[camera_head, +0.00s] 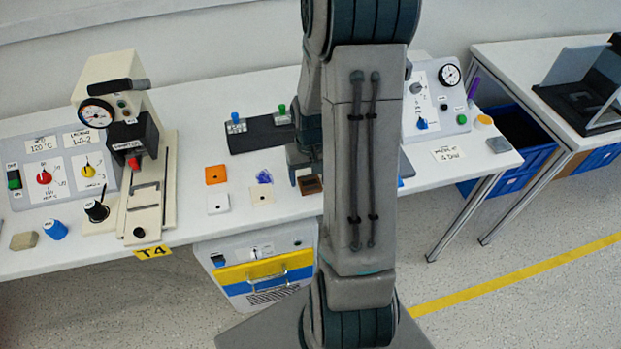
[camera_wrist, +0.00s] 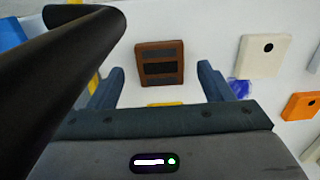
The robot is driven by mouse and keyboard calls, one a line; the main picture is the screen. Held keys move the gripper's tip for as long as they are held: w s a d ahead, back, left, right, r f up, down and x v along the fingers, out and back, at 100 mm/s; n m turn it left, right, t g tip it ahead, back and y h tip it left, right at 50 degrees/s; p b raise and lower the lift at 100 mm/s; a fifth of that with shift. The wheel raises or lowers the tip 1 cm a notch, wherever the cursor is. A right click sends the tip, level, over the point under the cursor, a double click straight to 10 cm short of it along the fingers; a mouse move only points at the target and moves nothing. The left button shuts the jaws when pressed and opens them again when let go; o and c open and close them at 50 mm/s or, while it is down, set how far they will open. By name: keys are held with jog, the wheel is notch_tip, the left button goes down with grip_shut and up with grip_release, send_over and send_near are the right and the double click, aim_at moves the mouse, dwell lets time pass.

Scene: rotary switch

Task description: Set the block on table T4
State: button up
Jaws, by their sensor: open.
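The brown block (camera_wrist: 160,63) with dark stripes lies on the white top of table T4 (camera_wrist: 207,38). In the head view the block (camera_head: 309,184) is just left of my arm, near the table's front edge. The yellow T4 label hangs on the front edge of this table (camera_head: 190,226). My gripper (camera_wrist: 160,80) is open, and its two dark fingers stand on either side of the block in the wrist view, apart from it. I cannot tell how far above the table the fingertips are. In the head view my arm hides most of the gripper.
Orange (camera_head: 215,174), white (camera_head: 218,203) and cream (camera_head: 262,194) tiles lie left of the block, with a blue crumpled piece (camera_head: 264,177). A dark panel with knobs (camera_head: 260,134) is behind. A beige press (camera_head: 140,150) stands left, a gauge box (camera_head: 436,95) right.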

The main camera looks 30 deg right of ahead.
aim_at(311, 185)
notch_tip(311, 185, up, 9)
jog(key=s+a+r+n+t, duration=0.3)
jog(key=s+a+r, duration=0.8)
jog(key=a, duration=0.2)
jog(key=shift+s+a, duration=0.3)
jog(key=shift+a, duration=0.1)
